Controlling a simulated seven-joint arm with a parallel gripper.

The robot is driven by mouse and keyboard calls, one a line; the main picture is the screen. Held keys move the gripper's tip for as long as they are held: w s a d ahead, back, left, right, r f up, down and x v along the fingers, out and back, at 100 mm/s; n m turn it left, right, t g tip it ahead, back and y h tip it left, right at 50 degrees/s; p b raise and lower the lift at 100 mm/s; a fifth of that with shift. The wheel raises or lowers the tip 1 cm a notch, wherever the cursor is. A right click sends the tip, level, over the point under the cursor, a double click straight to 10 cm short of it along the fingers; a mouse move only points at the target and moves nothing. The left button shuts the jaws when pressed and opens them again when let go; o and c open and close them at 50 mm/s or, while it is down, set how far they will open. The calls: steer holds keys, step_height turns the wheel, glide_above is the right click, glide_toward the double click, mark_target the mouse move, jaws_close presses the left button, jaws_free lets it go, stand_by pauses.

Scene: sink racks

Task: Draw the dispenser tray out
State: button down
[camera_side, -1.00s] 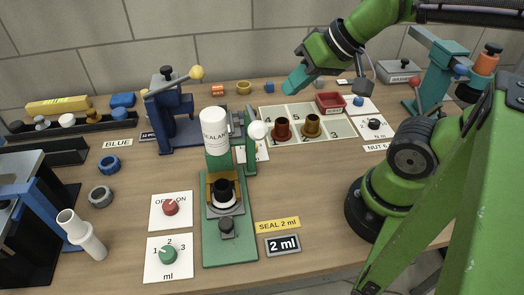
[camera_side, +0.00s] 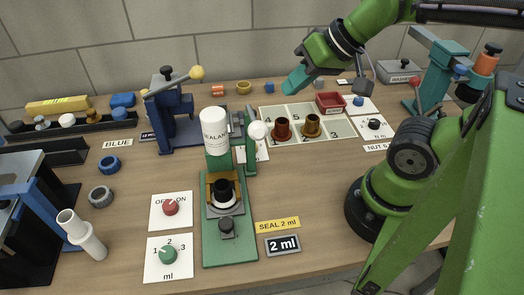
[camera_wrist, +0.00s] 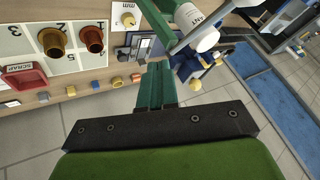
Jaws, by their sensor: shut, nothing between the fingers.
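The dispenser is a green stand (camera_side: 231,252) with a white sealant bottle (camera_side: 215,128) upright on it. Its tray (camera_side: 225,207) is low on the base below the bottle, with a dark knob (camera_side: 227,226) at the front. A black ring-shaped part (camera_side: 223,190) sits on the tray, in front of a yellow-brown bracket. My gripper (camera_side: 291,88) is shut and empty, high above the back of the table, behind and to the right of the dispenser. In the wrist view my teal fingers (camera_wrist: 155,88) are together, and the bottle (camera_wrist: 196,27) shows beyond them.
Off/on (camera_side: 171,208) and ml (camera_side: 168,255) dials stand left of the dispenser. A blue press (camera_side: 172,115) and a numbered mat (camera_side: 338,128) with brown cups are behind.

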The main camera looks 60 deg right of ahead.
steer(key=c, duration=1.6)
jaws_free()
steer(key=shift+r, duration=0.1)
steer(key=o, duration=0.7)
step_height(320, 180, up, 5)
steer(key=shift+r, duration=0.1)
steer(key=shift+o, duration=0.6)
steer(key=w+a+m+g, duration=0.2)
steer(key=a+g, duration=0.1)
steer(key=a, duration=0.4)
steer(key=shift+w+a+r+m+g, duration=0.15)
steer(key=shift+r+m+g, duration=0.15)
steer(key=shift+r+m, duration=0.1)
steer(key=m+g+h, duration=0.2)
steer(key=m+g, duration=0.2)
steer(key=m, duration=0.1)
glide_above(226, 221)
step_height(226, 221, down, 10)
step_height(226, 221, down, 17)
steer(key=shift+r, duration=0.1)
steer(key=shift+c, duration=0.3)
